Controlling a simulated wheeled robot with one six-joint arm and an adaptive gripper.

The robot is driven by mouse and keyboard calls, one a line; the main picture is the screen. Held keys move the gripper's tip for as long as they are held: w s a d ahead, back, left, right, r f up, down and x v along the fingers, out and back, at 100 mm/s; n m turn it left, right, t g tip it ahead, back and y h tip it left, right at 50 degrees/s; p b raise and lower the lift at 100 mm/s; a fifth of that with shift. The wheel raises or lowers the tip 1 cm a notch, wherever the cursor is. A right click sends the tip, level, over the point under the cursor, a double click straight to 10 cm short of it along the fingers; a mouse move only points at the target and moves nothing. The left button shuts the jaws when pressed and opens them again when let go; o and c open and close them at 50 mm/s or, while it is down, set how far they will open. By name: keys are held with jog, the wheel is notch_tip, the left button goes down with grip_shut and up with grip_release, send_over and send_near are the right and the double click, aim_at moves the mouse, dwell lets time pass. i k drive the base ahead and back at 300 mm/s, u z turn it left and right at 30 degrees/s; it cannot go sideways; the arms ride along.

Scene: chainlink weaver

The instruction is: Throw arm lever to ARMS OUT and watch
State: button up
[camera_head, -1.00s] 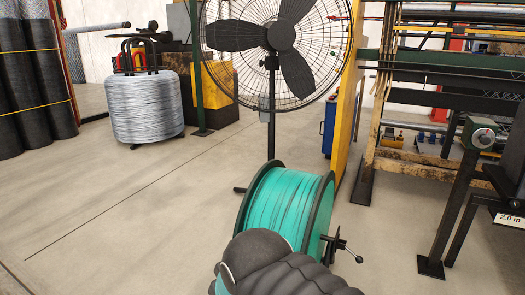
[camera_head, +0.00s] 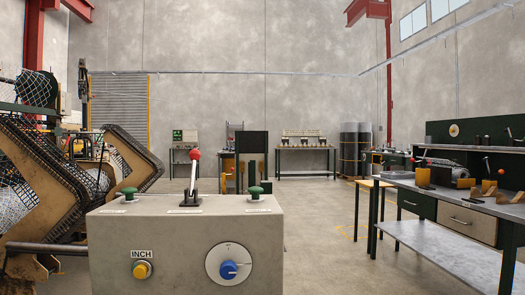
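A grey control box (camera_head: 185,240) stands close in front of me in the head view. A lever with a red ball knob (camera_head: 195,155) rises from the middle of its top and stands close to upright. A small label lies at its base, too small to read. No ARMS OUT marking is legible. Green knobs stand on either side of the lever, the left one (camera_head: 129,192) and the right one (camera_head: 254,191). The front face carries a yellow button (camera_head: 140,270) marked INCH and a blue rotary knob (camera_head: 228,270) on a white dial. My gripper is not in view.
The weaving machine with its angled arms (camera_head: 135,150) and wire mesh fills the left side. A workbench (camera_head: 450,205) with small parts stands on the right. Open floor (camera_head: 325,225) lies between box and bench. Several drums (camera_head: 357,150) stand far back.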

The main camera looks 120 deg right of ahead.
aim_at(195, 155)
jog(key=z, duration=2.45)
jog(key=i, duration=3.2)
jog(key=z, duration=4.35)
